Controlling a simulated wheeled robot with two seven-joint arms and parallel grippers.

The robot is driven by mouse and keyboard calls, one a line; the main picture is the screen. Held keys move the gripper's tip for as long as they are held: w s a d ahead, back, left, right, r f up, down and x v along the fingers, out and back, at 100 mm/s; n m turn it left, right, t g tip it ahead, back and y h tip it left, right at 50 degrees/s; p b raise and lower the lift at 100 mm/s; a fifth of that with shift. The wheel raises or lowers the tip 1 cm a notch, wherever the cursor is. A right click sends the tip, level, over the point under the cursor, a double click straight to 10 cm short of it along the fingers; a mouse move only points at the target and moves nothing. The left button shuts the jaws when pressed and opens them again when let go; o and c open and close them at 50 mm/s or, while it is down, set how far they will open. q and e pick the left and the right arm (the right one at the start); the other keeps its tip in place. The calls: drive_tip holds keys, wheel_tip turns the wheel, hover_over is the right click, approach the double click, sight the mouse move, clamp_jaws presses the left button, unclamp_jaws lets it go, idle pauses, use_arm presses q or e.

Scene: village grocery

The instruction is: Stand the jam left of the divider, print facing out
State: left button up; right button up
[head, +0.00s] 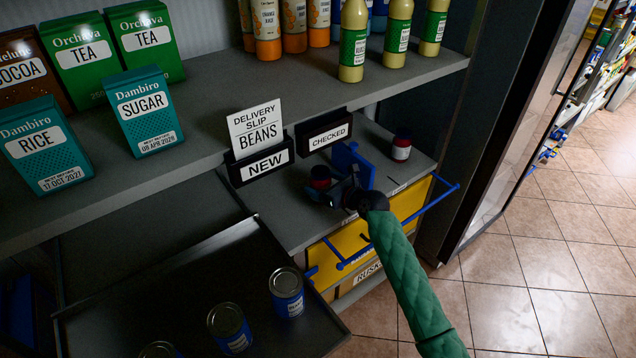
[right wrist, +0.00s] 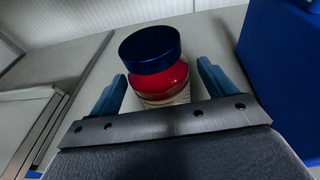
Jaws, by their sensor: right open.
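A jam jar (head: 320,177) with a dark blue lid and red contents stands upright on the lower shelf, left of the blue divider (head: 353,161). My right gripper (head: 336,190) is open at this jar. In the right wrist view the jar (right wrist: 160,72) stands between the two spread fingers, with a gap visible on both sides. A pale label shows low on its near side, partly hidden by the gripper; its print is unreadable. The divider (right wrist: 285,65) is at the right there. A similar red jar (head: 401,148) stands right of the divider. My left gripper is not seen.
The NEW sign (head: 265,164) with a beans slip and the CHECKED sign (head: 326,132) stand behind the jar. A dark tray (head: 170,290) with several blue cans is at lower left. A yellow-fronted drawer with a blue rail (head: 400,225) is below the shelf edge.

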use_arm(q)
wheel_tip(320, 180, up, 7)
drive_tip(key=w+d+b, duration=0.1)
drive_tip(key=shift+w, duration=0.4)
use_arm(e)
drive_tip(key=v, duration=0.9)
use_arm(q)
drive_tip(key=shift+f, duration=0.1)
